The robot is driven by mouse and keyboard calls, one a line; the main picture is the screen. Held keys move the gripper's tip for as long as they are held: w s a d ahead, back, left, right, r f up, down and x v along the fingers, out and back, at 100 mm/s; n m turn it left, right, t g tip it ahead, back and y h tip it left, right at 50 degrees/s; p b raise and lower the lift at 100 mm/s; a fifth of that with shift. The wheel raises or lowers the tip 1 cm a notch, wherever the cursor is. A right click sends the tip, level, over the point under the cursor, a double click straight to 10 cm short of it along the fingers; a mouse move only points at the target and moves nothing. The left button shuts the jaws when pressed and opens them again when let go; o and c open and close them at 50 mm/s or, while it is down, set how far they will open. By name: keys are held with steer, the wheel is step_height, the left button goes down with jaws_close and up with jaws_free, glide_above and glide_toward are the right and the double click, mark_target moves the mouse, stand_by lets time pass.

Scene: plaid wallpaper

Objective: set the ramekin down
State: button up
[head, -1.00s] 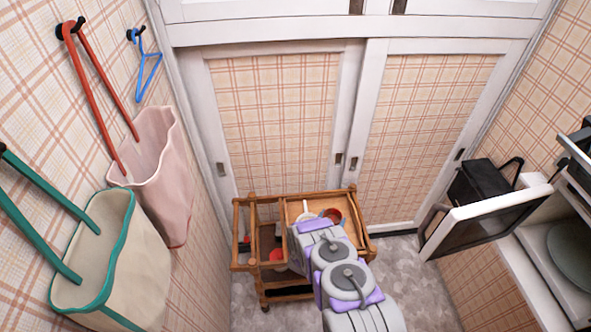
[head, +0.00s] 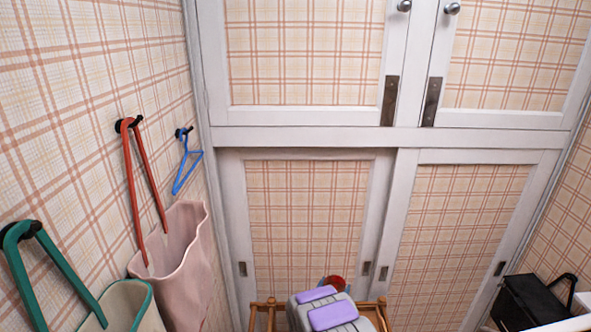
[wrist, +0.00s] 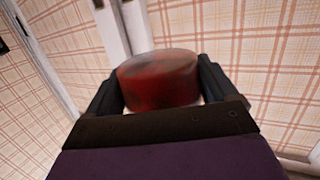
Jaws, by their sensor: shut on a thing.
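The red ramekin (wrist: 158,80) fills the space between the two dark fingers of my gripper (wrist: 160,84) in the wrist view. My gripper is shut on it, and the ramekin looks blurred. In the head view a red piece of it (head: 336,282) shows just beyond my grey and purple arm, above the level of the cart's top rail. My fingers are mostly hidden there. The wrist view shows only wall and door around the ramekin, with no surface under it.
A wooden cart (head: 269,306) stands below by the sliding doors, mostly cut off by the lower edge. Bags hang on the left wall: pink (head: 180,262) and cream with green trim (head: 128,303). A black box (head: 530,302) is at the lower right.

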steer(key=s+a+r+n+y+b, duration=0.1)
steer(key=s+a+r+y+b, duration=0.15)
steer(key=r, duration=1.45)
steer(key=s+d+r+b, duration=0.2)
steer(key=s+r, duration=0.8)
steer(key=r, duration=0.3)
steer(key=shift+s+d+r+t+h+b, duration=0.15)
steer(key=shift+s+d+t+h+b, duration=0.15)
steer(key=shift+s+d+h, duration=0.1)
